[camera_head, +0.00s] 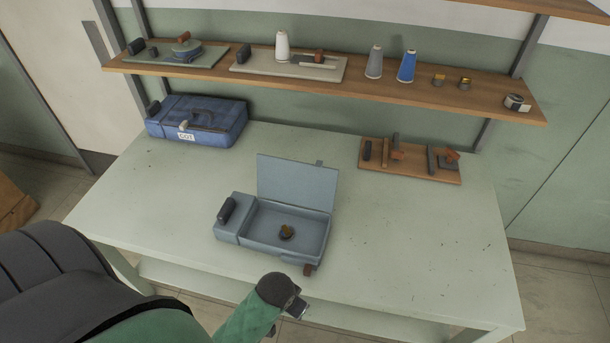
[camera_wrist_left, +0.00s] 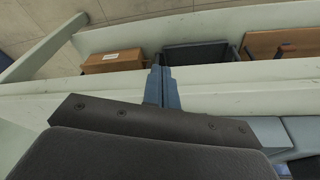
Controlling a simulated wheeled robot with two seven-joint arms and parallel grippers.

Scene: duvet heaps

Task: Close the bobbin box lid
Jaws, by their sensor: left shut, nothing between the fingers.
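The blue-grey bobbin box (camera_head: 232,230) sits near the front middle of the table. Its lid (camera_head: 297,184) stands open, raised along the back edge. A small brown and dark bobbin (camera_head: 287,232) lies inside the tray. A dark roller-like part sits on the box's left end, and a brown tab is at its front right corner. My left gripper (camera_head: 297,306) is shut and empty at the table's front edge, in front of the box and apart from it. Its closed fingers (camera_wrist_left: 161,86) show in the left wrist view. My right gripper is out of view.
A blue case (camera_head: 197,120) stands at the table's back left. A wooden board with small tools (camera_head: 410,174) lies at the back right. A shelf (camera_head: 430,95) with spools and trays runs above the back. The table's right side is clear.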

